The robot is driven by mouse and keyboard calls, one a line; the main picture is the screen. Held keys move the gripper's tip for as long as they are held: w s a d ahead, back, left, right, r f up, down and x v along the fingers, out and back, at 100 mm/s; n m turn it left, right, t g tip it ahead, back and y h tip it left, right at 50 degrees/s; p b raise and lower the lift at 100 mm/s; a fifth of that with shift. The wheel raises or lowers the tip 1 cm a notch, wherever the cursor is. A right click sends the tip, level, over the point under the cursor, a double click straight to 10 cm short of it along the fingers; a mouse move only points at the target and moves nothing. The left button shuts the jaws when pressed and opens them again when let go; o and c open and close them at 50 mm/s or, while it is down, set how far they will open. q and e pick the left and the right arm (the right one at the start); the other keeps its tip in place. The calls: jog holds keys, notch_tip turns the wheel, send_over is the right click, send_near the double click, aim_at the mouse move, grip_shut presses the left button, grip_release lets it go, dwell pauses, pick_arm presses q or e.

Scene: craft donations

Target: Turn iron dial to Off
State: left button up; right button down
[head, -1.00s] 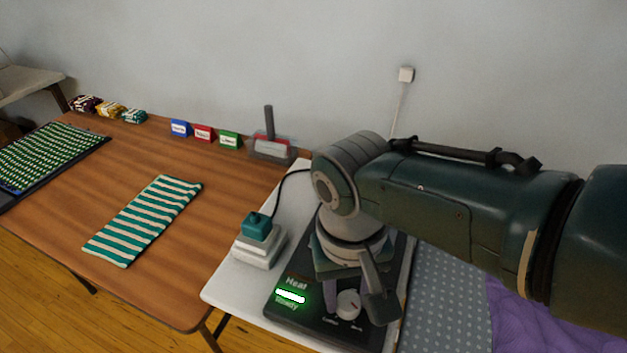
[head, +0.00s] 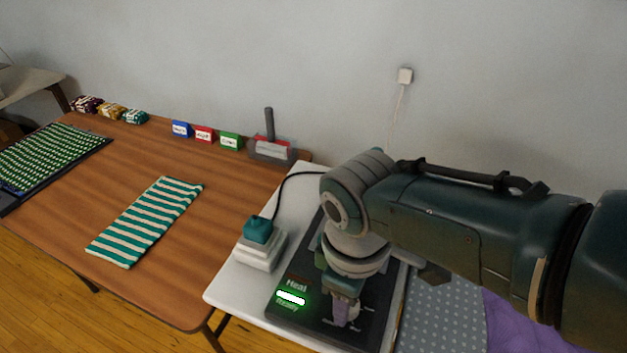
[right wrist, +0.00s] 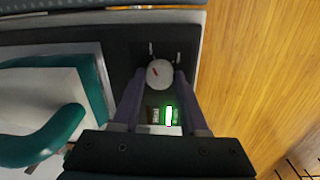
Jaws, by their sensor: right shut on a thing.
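The dial (right wrist: 159,73) is a round pale knob with a red mark, on a dark control panel (head: 285,310). My right gripper (right wrist: 160,77) has one finger on each side of the dial and is shut on it. In the head view, my right gripper (head: 345,312) points down over the panel and hides the dial. A lit bar (head: 291,298) glows green on the panel under the word "Heat"; it also shows in the right wrist view (right wrist: 169,116). The lettering by the dial is too small to read. My left gripper is out of view.
A teal-and-white block (head: 258,246) with a dark cord stands left of the panel on the white table (head: 232,290). A striped cloth (head: 147,222) lies on the brown table (head: 205,230). A dotted grey cloth (head: 440,315) and a purple cloth (head: 515,320) are at right.

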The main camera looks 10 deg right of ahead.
jog(key=n, duration=1.2)
jog(key=shift+d+y, duration=0.1)
jog(key=shift+y, duration=0.2)
jog(key=shift+n, duration=0.3)
jog(key=shift+c, duration=2.2)
grip_release()
notch_tip(320, 180, up, 10)
jog(key=p, duration=0.5)
jog(key=shift+s, duration=0.3)
